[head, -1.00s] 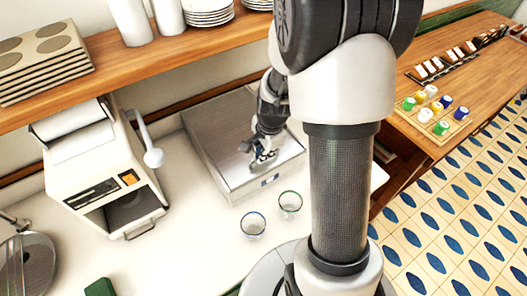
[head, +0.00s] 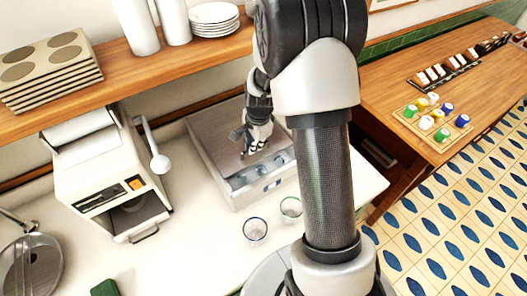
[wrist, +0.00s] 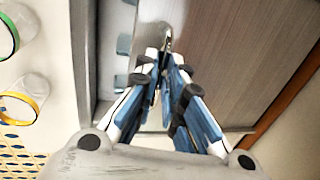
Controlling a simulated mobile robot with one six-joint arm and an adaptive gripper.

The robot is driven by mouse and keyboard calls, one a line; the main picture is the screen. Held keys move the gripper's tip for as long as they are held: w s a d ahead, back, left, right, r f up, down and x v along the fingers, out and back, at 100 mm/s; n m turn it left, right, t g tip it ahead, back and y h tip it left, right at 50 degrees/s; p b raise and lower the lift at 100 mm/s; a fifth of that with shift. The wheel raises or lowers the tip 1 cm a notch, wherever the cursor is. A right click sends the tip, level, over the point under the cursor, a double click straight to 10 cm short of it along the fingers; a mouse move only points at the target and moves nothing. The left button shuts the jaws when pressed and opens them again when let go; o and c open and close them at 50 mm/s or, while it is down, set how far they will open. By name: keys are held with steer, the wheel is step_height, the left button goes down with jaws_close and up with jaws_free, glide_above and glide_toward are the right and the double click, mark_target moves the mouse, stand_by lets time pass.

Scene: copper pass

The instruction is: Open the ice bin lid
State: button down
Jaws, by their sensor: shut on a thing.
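The ice bin (head: 240,199) is a pale box on the counter in the head view. Its grey lid (head: 208,130) is slid part of the way back, and a strip of the inside with bluish ice pieces (head: 258,176) shows along the front. My gripper (head: 250,152) is over the lid's front part. In the wrist view, my gripper (wrist: 163,62) is shut on the small metal lid handle (wrist: 166,36), and the lid (wrist: 235,45) fills the upper right. The fingers hide part of the handle.
A white machine with a lever (head: 108,180) stands to the left. A wooden shelf (head: 110,89) with plates and trays runs above the counter.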

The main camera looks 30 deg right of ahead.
glide_above(243, 139)
steer(key=shift+p, duration=0.45)
steer(key=c, duration=1.7)
jaws_free()
steer(key=r, duration=0.4)
steer(key=s+r, duration=0.1)
steer(key=r, duration=0.3)
steer(key=s+r, duration=0.1)
steer(key=r, duration=0.2)
steer(key=shift+s+r, duration=0.25)
steer(key=shift+r, duration=0.15)
